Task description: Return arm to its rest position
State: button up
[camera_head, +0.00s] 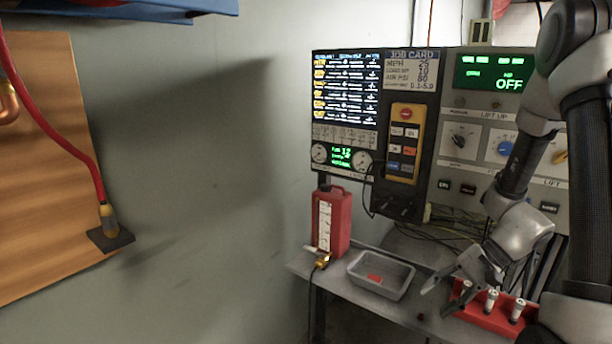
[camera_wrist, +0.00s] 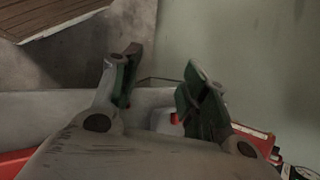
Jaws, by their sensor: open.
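My gripper (camera_head: 438,297) is at the right of the head view, at the end of my bent arm. It hangs over the grey shelf (camera_head: 337,285), between a grey tray (camera_head: 392,290) and a red holder (camera_head: 483,317). Its fingers are apart with nothing between them. In the wrist view the two fingers of my gripper (camera_wrist: 160,82) are spread, with green inner faces. Whether a finger touches the shelf or the holder cannot be told.
The holder carries several white-topped pieces. A red canister (camera_head: 332,221) stands on the shelf's left part. A screen panel (camera_head: 345,90) and a lift control panel (camera_head: 480,150) rise behind. A red hose (camera_head: 55,110) hangs at the left. The wall's middle is bare.

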jog(key=s+d+r+n+t+h, duration=0.2)
jog(key=s+r, duration=0.4)
jog(key=r, duration=0.6)
jog(key=s+d+r+n+t+h, duration=0.2)
jog(key=s+r+n+h, duration=0.3)
jog(key=r, duration=0.7)
jog(key=shift+s+d+n+t+h, duration=0.3)
jog(key=shift+s+d+h, duration=0.45)
jog(key=shift+d+h, duration=0.1)
